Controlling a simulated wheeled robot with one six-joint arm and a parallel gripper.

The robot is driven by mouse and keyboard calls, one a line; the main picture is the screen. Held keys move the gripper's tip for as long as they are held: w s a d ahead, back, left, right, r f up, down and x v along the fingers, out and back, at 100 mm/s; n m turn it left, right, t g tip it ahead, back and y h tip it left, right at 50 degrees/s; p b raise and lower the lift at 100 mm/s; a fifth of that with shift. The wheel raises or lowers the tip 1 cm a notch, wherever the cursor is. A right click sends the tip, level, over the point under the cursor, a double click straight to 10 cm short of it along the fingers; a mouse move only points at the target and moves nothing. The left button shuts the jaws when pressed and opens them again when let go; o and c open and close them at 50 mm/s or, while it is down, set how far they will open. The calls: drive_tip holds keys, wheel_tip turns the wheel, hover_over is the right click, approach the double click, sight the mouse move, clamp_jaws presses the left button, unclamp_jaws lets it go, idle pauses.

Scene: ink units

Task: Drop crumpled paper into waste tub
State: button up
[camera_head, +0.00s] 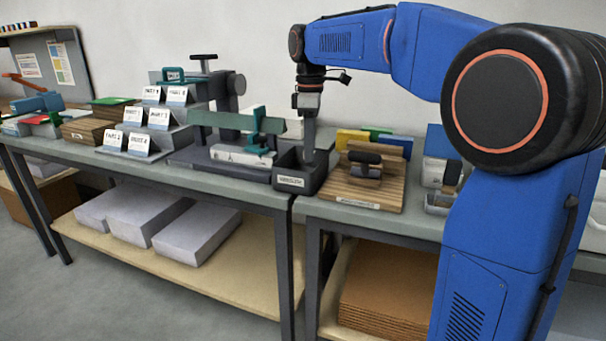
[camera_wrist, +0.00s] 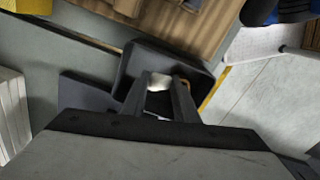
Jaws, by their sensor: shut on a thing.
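The waste tub (camera_head: 291,181) is a small dark grey open box with a white label on its front, at the front edge of the bench. In the wrist view the tub (camera_wrist: 133,62) is seen from above. My gripper (camera_head: 308,158) points down at the tub, its fingertips at or just over the opening; the exact height is hard to tell. In the wrist view my gripper (camera_wrist: 160,88) is shut on a small white lump, the crumpled paper (camera_wrist: 158,81), seen between the fingers against the tub's dark inside. The paper cannot be made out in the head view.
A wooden board with a dark-handled tool (camera_head: 364,166) stands close right of the tub. A teal-clamped press (camera_head: 240,140) and tent cards (camera_head: 135,142) are on the left. Colored folders (camera_head: 375,140) stand behind the board. Bench space around the tub is tight.

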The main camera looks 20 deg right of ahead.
drive_tip(key=o, duration=1.1)
wheel_tip(320, 180, up, 17)
drive_tip(key=shift+r, duration=0.15)
